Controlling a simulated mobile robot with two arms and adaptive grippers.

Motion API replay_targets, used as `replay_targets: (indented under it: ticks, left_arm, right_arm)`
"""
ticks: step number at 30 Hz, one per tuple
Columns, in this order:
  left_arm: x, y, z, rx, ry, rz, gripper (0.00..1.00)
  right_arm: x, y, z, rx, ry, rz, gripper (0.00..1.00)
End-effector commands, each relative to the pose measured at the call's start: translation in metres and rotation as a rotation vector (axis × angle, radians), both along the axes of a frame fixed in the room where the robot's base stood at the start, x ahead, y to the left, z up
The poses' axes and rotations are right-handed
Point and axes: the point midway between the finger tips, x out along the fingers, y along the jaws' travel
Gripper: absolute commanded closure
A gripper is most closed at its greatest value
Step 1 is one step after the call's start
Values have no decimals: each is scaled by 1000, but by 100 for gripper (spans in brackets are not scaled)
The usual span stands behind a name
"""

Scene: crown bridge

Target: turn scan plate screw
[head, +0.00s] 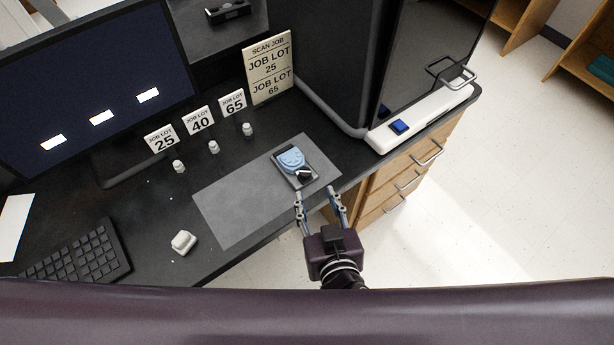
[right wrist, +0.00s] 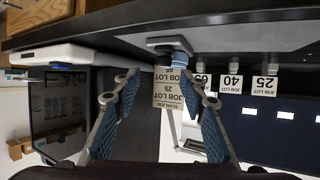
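The scan plate (head: 291,182) is a small dark grey block on the grey mat (head: 230,205). A light blue piece (head: 290,159) with a rounded outline lies on it, and a small black knob that looks like the screw (head: 304,174) sits at its near end. My right gripper (head: 318,189) is open and empty, just on the near side of the plate, apart from it. In the right wrist view the gripper (right wrist: 160,75) is open, with the plate (right wrist: 160,42) and blue piece (right wrist: 182,58) beyond its fingertips. My left gripper is out of view.
Job-lot cards (head: 198,121) with small white pieces (head: 213,147) stand behind the mat. A white block (head: 183,241) and keyboard (head: 80,252) are at left. A dark machine with a white ledge (head: 428,115) and blue button stands at right. The mat's left part is clear.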

Motion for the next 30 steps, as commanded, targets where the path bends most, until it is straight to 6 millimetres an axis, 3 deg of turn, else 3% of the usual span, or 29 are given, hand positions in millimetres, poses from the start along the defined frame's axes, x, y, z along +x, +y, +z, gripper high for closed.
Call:
replay_targets:
  ticks: [5,18,30]
  left_arm:
    - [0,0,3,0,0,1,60]
    - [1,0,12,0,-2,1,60]
    - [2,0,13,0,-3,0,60]
  right_arm:
    - [10,10,1,8,-21,16,61]
    - [63,20,-23,6,-16,14,61]
    - [70,21,-27,6,-14,13,61]
